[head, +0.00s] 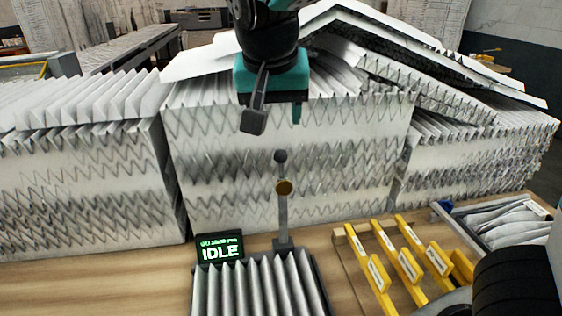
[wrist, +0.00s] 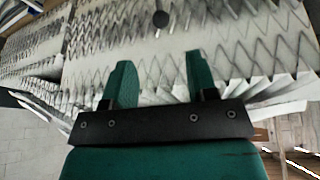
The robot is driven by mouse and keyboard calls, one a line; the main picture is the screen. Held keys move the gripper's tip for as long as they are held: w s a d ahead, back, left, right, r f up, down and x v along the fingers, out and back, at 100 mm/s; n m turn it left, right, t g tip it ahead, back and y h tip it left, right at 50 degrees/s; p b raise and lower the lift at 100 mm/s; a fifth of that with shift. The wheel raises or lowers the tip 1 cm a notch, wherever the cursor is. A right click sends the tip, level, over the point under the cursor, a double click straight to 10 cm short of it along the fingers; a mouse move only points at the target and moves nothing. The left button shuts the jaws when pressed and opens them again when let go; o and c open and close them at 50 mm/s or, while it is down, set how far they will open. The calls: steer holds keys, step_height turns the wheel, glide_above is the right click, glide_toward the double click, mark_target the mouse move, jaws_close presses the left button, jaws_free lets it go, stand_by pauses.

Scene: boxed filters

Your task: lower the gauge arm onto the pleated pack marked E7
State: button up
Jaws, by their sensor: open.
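A pleated pack (head: 258,288) lies at the bottom of the head view; no E7 mark is readable on it. A gauge arm (head: 283,215) stands upright behind the pack, with a gold disc on it and a dark knob (head: 280,156) at its top. My gripper (head: 274,112) hangs above the knob and apart from it, in front of the large filter stacks. In the wrist view its two green fingers (wrist: 158,62) are spread with nothing between them. A dark round spot, probably the knob, shows beyond the fingertips (wrist: 160,20).
A small display (head: 220,247) reads IDLE, left of the gauge arm. Yellow labelled holders (head: 410,262) stand in a wooden rack at right. A tray of white pleated pieces (head: 510,222) lies farther right. Large white filter stacks (head: 290,205) close off the back. Bare bench (head: 90,280) shows at left.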

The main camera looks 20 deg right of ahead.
mark_target(280, 159)
steer(key=p+x, duration=0.2)
steer(key=x, duration=1.3)
steer(key=shift+d+f, duration=0.1)
jaws_close()
